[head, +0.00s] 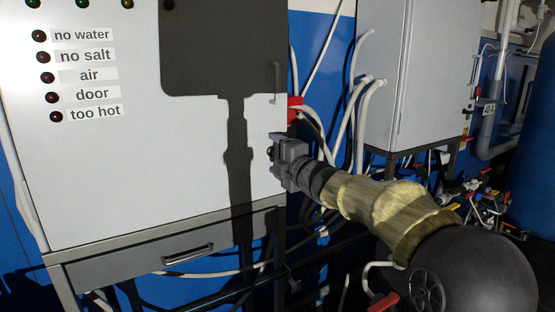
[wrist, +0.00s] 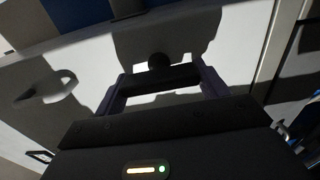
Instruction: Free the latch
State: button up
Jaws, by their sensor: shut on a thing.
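The latch shows as a small dark round knob (wrist: 159,61) on the white door in the wrist view, between my fingertips. My gripper (head: 274,150) is at the right edge of the white cabinet (head: 150,135) in the head view, with its fingers pointing at the door face. My gripper also shows in the wrist view (wrist: 160,75), where its two fingers stand either side of the knob and are shut on it. The fingers hide most of the knob in the head view. The cabinet door looks closed.
A grey handle (head: 277,82) is above my gripper, with a red part (head: 294,108) just beside the cabinet edge. A drawer (head: 170,260) with a bar handle is below. White hoses (head: 345,120) and a second grey cabinet (head: 415,75) stand to the right.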

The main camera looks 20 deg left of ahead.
jog(key=o, duration=1)
jog(key=b+v, duration=0.2)
jog(key=v, duration=1.5)
jog(key=shift+s+d, duration=0.1)
jog(key=shift+s, duration=0.1)
jog(key=shift+f, duration=0.1)
